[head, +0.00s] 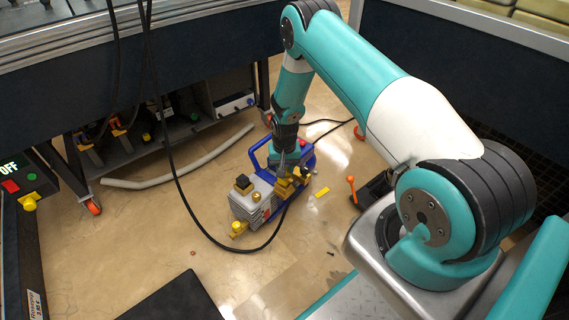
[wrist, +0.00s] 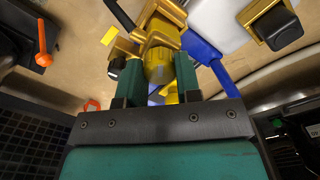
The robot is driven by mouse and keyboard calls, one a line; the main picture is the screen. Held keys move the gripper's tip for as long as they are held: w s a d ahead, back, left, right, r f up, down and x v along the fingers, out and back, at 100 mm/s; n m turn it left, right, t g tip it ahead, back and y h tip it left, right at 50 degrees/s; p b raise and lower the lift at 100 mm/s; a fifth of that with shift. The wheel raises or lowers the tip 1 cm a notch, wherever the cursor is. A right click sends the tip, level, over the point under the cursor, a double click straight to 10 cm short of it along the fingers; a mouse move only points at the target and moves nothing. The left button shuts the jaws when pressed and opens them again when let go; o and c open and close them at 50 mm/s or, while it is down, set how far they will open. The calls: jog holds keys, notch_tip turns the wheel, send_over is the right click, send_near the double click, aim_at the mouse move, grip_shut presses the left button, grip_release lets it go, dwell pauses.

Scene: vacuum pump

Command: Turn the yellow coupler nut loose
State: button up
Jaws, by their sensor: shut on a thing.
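The vacuum pump (head: 250,200) stands on the floor with a grey body, brass fittings and a blue frame (head: 308,160). The yellow coupler nut (wrist: 159,66) is between the two green fingers of my gripper (wrist: 158,78) in the wrist view. The fingers are shut on it, one on each side. Brass fittings of the pump rise just beyond the nut. In the head view my gripper (head: 285,150) reaches down to the pump, and the nut itself is hard to make out there.
A black hose (head: 185,190) loops down to the floor beside the pump. A yellow strip (head: 322,192) and an orange-handled item (head: 351,184) lie to the right. A pale pipe (head: 180,168) lies at the left. Floor in front of the pump is mostly clear.

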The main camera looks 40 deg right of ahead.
jog(key=shift+n+p, duration=0.65)
jog(key=shift+n, duration=2.25)
jog(key=shift+n+p, duration=0.9)
jog(key=shift+n, duration=1.9)
dwell(1.4)
jog(key=o, duration=0.9)
jog(key=shift+o, duration=0.2)
